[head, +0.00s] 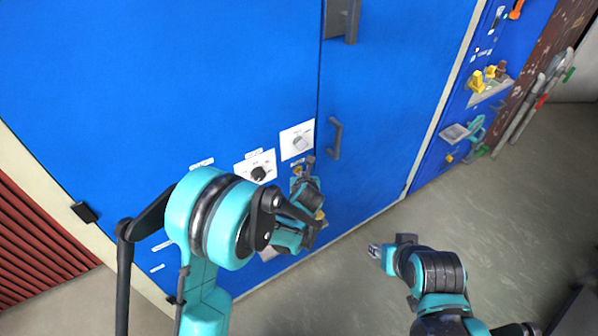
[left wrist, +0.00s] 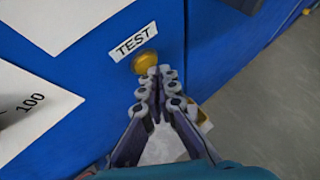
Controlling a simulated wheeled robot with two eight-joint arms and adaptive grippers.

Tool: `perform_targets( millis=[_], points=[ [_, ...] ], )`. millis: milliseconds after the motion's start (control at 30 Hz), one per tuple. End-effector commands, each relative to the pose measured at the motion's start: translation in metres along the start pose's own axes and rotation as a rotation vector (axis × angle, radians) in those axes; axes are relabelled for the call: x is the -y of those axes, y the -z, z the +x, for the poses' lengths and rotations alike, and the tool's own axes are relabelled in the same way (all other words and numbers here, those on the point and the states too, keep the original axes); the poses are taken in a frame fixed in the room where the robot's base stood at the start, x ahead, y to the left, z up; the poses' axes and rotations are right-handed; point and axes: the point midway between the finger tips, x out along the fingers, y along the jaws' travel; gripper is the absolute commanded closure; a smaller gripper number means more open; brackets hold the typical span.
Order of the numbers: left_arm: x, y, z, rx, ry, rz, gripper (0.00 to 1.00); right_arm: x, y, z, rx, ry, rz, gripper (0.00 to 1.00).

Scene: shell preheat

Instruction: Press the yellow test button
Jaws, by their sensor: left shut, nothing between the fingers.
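The yellow test button (left wrist: 145,61) is a round dome on the blue panel, just below a white label reading TEST (left wrist: 134,41) in the left wrist view. My left gripper (left wrist: 158,74) is shut and empty, its fingertips at the lower right edge of the button in the picture. I cannot tell whether they touch it. In the head view my left gripper (head: 307,166) is close to the cabinet front, and the button is hard to make out beside it. My right gripper (head: 375,250) hangs over the floor, away from the cabinet; its finger opening is unclear.
A black knob (head: 258,174) and a pale knob (head: 300,142) on white plates are near the left gripper. A grey door handle (head: 336,138) sticks out to the right. Farther right is another blue panel with yellow parts (head: 476,81). The grey floor (head: 360,222) is open.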

Motion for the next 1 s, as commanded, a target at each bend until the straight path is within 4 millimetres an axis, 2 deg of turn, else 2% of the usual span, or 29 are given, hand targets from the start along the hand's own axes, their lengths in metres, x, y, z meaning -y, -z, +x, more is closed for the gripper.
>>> perform_targets(
  millis=[467, 1000],
  points=[
    [0.005, 0.005, -0.006, 0.0, 0.001, 0.0, 1.0, 0.0, -0.001, 0.002, 0.0, 0.0, 0.0, 0.6],
    [0.029, 0.029, -0.039, 0.0, 0.002, 0.001, 1.0, 0.0, -0.005, 0.008, 0.0, 0.0, 0.0, 0.6]
  ],
)
